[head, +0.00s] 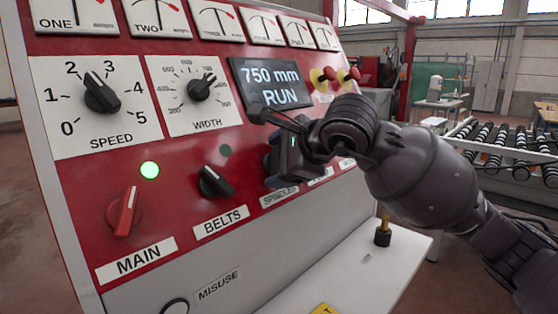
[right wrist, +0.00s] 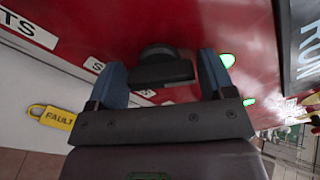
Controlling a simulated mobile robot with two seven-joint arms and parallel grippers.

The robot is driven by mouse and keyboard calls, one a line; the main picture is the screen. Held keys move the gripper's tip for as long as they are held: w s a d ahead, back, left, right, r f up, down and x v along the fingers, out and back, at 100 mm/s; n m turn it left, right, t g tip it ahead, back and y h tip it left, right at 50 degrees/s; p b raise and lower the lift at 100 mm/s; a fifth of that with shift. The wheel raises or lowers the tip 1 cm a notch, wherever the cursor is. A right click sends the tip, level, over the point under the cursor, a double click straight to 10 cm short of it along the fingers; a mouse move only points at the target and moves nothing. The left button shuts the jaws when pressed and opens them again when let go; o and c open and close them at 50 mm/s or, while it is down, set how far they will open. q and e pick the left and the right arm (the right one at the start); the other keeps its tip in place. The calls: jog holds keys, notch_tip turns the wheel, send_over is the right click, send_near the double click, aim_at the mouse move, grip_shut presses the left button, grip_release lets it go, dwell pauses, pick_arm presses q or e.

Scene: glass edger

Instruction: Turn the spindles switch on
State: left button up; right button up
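The spindles switch is a black knob (right wrist: 162,72) in the right wrist view, between the two fingers of my right gripper (right wrist: 162,62). The fingers sit close against both ends of its bar, and the gripper looks shut on it. A lit green lamp (right wrist: 227,60) shows beside the right finger. In the head view my right gripper (head: 280,160) covers the switch, above the partly hidden SPINDLES label (head: 279,196). My left gripper is not in view.
The red MAIN switch (head: 123,212) stands near upright under a lit green lamp (head: 149,170). The black BELTS switch (head: 215,182) is tilted, and its lamp (head: 225,150) is dark. The display (head: 272,84) reads 750 mm RUN. A white ledge (head: 345,272) juts out below.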

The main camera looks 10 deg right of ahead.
jog(key=shift+o, duration=1.1)
jog(key=shift+s+r, duration=0.1)
jog(key=shift+s+d+r, duration=0.2)
jog(key=shift+s, duration=0.05)
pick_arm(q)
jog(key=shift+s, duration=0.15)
pick_arm(e)
jog(key=v, duration=0.9)
jog(key=shift+s+d+r, duration=0.15)
jog(key=shift+s+d, duration=0.05)
jog(key=shift+s, duration=0.1)
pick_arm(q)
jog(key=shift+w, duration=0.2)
